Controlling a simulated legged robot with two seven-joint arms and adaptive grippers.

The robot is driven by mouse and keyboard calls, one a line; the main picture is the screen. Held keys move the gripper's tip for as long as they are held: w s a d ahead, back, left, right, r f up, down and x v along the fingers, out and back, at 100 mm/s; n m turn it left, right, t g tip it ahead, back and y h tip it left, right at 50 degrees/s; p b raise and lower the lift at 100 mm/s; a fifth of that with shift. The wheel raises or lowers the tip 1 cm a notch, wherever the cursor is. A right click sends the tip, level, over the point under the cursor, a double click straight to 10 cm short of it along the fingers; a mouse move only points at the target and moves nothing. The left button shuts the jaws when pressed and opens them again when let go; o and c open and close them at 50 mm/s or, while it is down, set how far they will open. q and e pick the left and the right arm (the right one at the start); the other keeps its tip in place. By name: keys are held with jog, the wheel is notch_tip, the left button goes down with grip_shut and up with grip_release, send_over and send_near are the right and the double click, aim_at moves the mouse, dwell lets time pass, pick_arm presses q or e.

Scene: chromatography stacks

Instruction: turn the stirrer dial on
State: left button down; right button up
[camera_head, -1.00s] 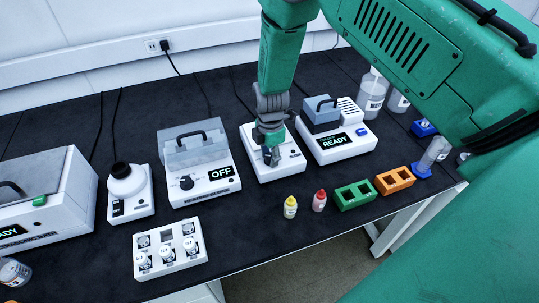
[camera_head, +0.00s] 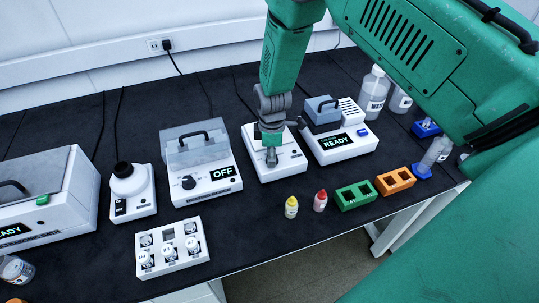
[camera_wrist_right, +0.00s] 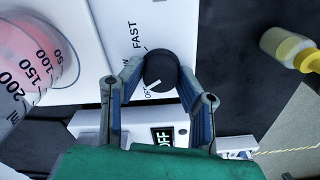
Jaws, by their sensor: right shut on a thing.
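The white stirrer (camera_head: 292,160) stands mid-bench in the head view, partly hidden by my right arm. Its black round dial (camera_wrist_right: 160,68) shows in the right wrist view, with a white pointer line towards the OFF mark. The word FAST is printed on the panel beside it. My right gripper (camera_wrist_right: 160,92) is shut on the dial, one finger on each side. In the head view my right gripper (camera_head: 272,157) points down at the stirrer's front, and the dial is hidden there. My left gripper is not in view.
A graduated vessel with pink contents (camera_wrist_right: 35,55) is close by in the wrist view. A device reading OFF (camera_head: 205,180) stands left of the stirrer, one reading READY (camera_head: 345,145) right. Yellow (camera_head: 291,208) and red (camera_head: 320,201) bottles stand in front.

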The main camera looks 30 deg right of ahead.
jog(key=m, duration=0.4)
jog(key=shift+s+d+m, duration=0.1)
jog(key=shift+d+m, duration=0.15)
jog(key=shift+m, duration=0.05)
jog(key=m, duration=0.4)
jog(key=shift+f+m+p, duration=0.1)
jog(key=shift+m+p, duration=0.2)
jog(key=m, duration=0.5)
jog(key=shift+s+a, duration=0.1)
jog(key=shift+s, duration=0.05)
jog(key=shift+s+a+f+m, duration=0.1)
jog(key=shift+m, duration=0.85)
jog(key=shift+s+f+m, duration=0.1)
jog(key=shift+m, duration=0.85)
jog(key=o, duration=1.1)
jog(key=shift+w, duration=0.1)
jog(key=shift+w+r, duration=0.1)
jog(key=shift+r, duration=0.05)
jog(key=shift+w, duration=0.1)
